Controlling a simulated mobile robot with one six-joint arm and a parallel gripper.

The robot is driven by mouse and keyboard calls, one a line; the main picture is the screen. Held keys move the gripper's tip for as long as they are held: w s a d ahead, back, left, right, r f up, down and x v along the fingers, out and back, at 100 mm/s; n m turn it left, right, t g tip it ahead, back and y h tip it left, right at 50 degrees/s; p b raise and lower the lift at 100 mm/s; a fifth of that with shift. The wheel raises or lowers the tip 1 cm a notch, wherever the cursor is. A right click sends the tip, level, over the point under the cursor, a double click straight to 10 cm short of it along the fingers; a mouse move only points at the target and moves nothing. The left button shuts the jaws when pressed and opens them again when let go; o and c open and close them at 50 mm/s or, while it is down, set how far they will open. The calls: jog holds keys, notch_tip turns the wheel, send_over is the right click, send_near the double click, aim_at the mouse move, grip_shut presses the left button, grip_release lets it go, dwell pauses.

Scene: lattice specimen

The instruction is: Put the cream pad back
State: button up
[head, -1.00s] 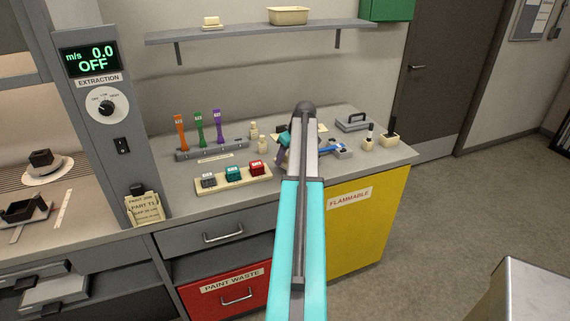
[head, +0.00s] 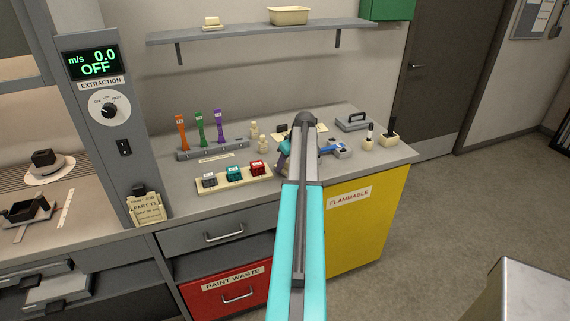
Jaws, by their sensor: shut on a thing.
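My arm reaches away from me over the counter (head: 190,168), and its links cover the place where the jaws are. Small teal and purple-grey parts at my wrist (head: 283,152) show just left of the arm, low over the counter. The fingertips and whatever is between them are hidden. I cannot pick out the cream pad for certain. A pale flat patch (head: 322,127) shows just right of the arm's end, mostly covered.
A cream tray (head: 220,185) with grey, teal and red blocks lies left of my wrist. Behind it stands a rack (head: 184,155) with orange, green and purple tools. A blue-handled tool (head: 329,149), a grey case (head: 353,122) and a cream dish (head: 388,141) are to the right.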

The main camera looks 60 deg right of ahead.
jog(key=shift+f, duration=0.1)
jog(key=o, duration=1)
jog(key=shift+o, duration=0.2)
jog(key=b+v, duration=0.2)
jog(key=v, duration=1)
jog(key=shift+b, duration=0.4)
jog(key=shift+s, duration=0.1)
